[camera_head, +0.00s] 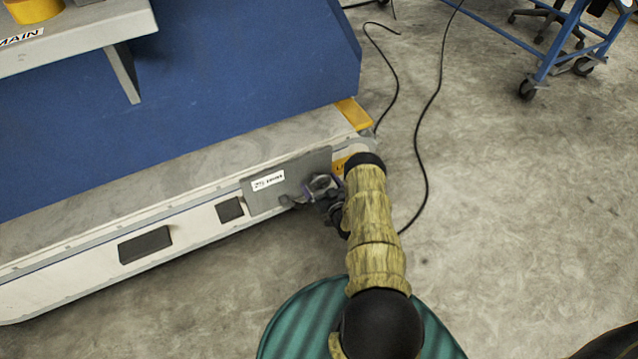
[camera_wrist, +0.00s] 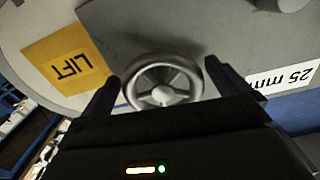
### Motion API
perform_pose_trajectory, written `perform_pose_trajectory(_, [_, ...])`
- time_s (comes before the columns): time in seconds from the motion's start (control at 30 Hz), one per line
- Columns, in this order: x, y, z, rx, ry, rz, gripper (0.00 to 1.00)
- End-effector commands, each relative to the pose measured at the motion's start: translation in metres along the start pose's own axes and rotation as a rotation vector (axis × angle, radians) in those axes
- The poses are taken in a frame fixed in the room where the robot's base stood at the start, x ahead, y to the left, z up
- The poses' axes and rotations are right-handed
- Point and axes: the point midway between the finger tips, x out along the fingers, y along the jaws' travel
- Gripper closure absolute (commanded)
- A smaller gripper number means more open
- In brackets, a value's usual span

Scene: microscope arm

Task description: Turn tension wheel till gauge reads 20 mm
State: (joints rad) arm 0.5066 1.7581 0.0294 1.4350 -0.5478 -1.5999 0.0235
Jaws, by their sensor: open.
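The tension wheel (camera_wrist: 163,84) is a grey spoked handwheel with a round hub, seen face-on in the wrist view. My gripper (camera_wrist: 163,90) is open, with one dark finger on each side of the wheel. Small gaps seem to show beside the rim, and I cannot tell whether either finger touches it. A white label (camera_wrist: 285,77) at the right reads "25 mm". In the head view my gripper (camera_head: 325,196) is at the right end of the grey plate, where the label (camera_head: 268,181) is too small to read surely. The wheel is largely hidden there.
A yellow "LIFT" label (camera_wrist: 66,59) is left of the wheel. The long conveyor (camera_head: 150,190) has a blue panel (camera_head: 200,110) behind it. A shelf (camera_head: 75,40) juts out upper left. Cables lie on the open floor (camera_head: 500,200); a blue cart (camera_head: 570,45) stands upper right.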

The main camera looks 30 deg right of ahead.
Motion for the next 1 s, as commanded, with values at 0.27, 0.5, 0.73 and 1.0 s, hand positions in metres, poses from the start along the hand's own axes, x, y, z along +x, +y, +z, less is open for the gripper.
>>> perform_pose_trajectory(0.27, [0.0004,-0.0022,0.0001,0.0,-0.001,-0.004,0.28])
perform_pose_trajectory(0.5, [-0.0005,-0.0011,0.0001,0.003,0.0,-0.002,0.43])
perform_pose_trajectory(0.73, [-0.0016,0.0003,0.0,0.036,-0.001,0.0,0.43])
perform_pose_trajectory(1.0, [-0.0016,0.0007,-0.0007,0.163,0.0,0.003,0.43])
